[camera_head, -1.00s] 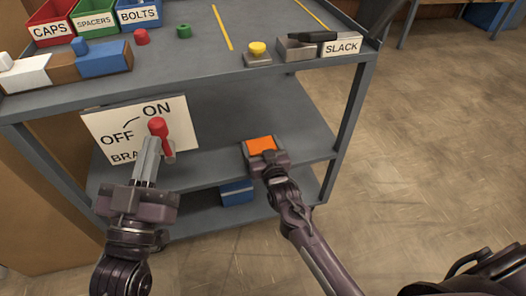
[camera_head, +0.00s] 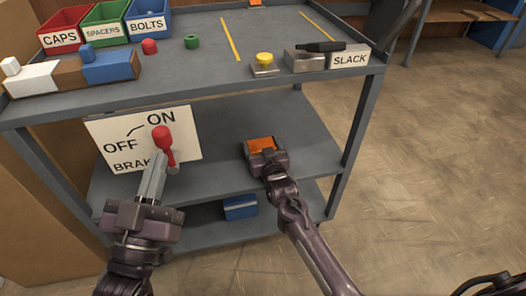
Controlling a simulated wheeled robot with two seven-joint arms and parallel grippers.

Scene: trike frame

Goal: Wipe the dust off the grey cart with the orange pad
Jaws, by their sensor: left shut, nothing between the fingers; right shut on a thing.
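The grey cart (camera_head: 208,72) stands in front of me, with a top and lower shelves. My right gripper (camera_head: 264,154) is shut on the orange pad (camera_head: 262,144) in front of the cart's middle shelf (camera_head: 225,122). The gripper hides part of the pad, and I cannot tell whether the pad touches the shelf. My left gripper (camera_head: 156,172) is shut and empty, its fingertips close to the red brake lever (camera_head: 162,138). I cannot tell whether they touch it. No dust can be made out on the visible surfaces.
The brake sign (camera_head: 115,128) is behind the lever. The cart's top carries several labelled bins (camera_head: 104,33), coloured blocks (camera_head: 107,66), a yellow button (camera_head: 264,58) and a SLACK block (camera_head: 350,59). A blue box (camera_head: 239,207) is on the bottom shelf. Open floor (camera_head: 440,150) lies to the right.

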